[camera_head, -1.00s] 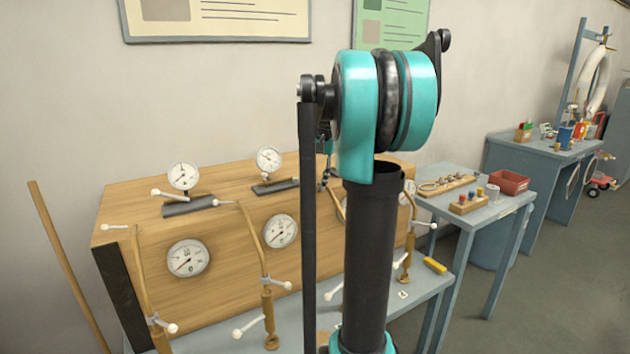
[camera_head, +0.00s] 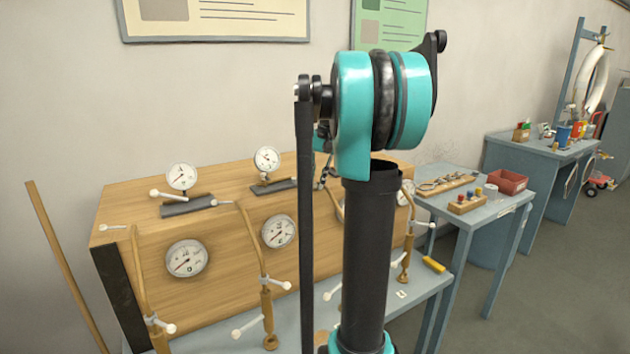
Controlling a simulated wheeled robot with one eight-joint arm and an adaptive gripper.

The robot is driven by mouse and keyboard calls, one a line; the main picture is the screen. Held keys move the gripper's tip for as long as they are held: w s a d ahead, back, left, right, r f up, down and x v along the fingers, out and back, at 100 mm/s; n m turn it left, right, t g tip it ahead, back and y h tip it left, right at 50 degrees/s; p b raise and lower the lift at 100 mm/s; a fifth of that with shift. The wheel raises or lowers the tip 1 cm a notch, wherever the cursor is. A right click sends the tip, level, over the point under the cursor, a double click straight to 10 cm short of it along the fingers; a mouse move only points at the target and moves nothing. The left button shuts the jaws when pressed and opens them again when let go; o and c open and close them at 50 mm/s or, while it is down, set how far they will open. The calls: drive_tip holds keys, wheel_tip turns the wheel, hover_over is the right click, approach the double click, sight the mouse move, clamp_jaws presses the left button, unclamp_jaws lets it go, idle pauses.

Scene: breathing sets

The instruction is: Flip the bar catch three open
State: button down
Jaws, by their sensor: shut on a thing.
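A wooden cabinet (camera_head: 225,230) stands on a blue-grey bench against the wall. Two bar catches with dark base plates and white-knobbed levers show on its top, a left one (camera_head: 188,205) and a middle one (camera_head: 273,186). Each has a round gauge behind it. My gripper (camera_head: 325,178) shows only as a small dark piece between my arm links, over the cabinet top to the right of the middle catch. It is shut on bar catch three there. My arm hides most of that catch, so its lever angle cannot be told.
Gauges (camera_head: 186,258) and brass pipes with white-handled valves (camera_head: 267,305) line the cabinet front. A wooden pole (camera_head: 65,262) leans at the left. A side table (camera_head: 470,200) with a red bin (camera_head: 507,181) stands at the right. Open floor lies at the lower right.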

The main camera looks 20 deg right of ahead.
drive_tip(key=c, duration=1.5)
unclamp_jaws()
drive_tip(key=shift+o, duration=0.2)
wheel_tip(320, 180, up, 12)
drive_tip(key=s+d, duration=0.1)
drive_tip(key=d, duration=0.1)
drive_tip(key=shift+s+f, duration=0.1)
drive_tip(key=shift+f, duration=0.05)
